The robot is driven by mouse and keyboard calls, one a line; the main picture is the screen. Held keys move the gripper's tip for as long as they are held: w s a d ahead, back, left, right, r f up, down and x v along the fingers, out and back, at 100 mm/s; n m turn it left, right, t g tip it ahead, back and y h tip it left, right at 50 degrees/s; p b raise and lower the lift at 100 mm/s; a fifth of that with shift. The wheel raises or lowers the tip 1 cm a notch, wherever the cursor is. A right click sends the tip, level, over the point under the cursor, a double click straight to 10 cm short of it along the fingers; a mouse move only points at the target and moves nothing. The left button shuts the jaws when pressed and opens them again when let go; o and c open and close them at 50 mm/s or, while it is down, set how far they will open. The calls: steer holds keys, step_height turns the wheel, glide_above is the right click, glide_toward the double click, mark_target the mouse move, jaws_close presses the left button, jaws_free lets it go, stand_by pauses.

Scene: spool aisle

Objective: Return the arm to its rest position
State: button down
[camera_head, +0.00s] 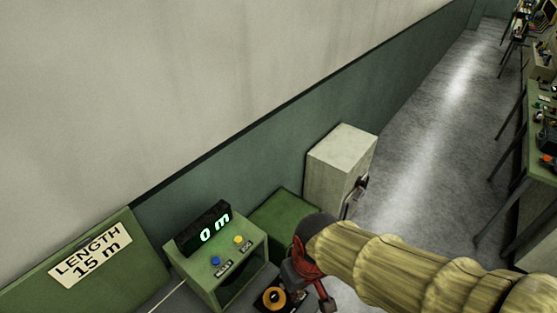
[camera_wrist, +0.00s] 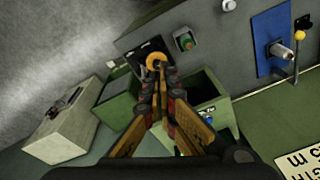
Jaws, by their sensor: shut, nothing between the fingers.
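My arm, in a ribbed tan sleeve, reaches in from the lower right in the head view. My gripper (camera_head: 312,284) has red and dark parts and hangs near the green control box (camera_head: 230,270). In the wrist view my gripper (camera_wrist: 161,72) is shut and empty, its fingertips close together. An orange ring-shaped part (camera_wrist: 153,57) on a dark plate appears just beyond the fingertips; it also shows in the head view (camera_head: 272,299). I cannot tell whether the fingertips touch it.
The control box has a display (camera_head: 205,231) reading 0 m, with blue and yellow buttons. A LENGTH 15 m sign (camera_head: 90,262) is at left. A pale cabinet (camera_head: 338,165) stands by the wall. A cluttered bench (camera_head: 530,165) is right; the aisle floor (camera_head: 440,135) between is clear.

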steer(key=s+d+f+m+t+h+b, duration=0.1)
steer(key=d+m+t+b, duration=0.3)
steer(key=d+b, duration=1.1)
steer(key=shift+s+f+m+t, duration=0.15)
steer(key=shift+f+m+t, duration=0.15)
steer(key=shift+f+m, duration=0.25)
steer(key=shift+a, duration=0.1)
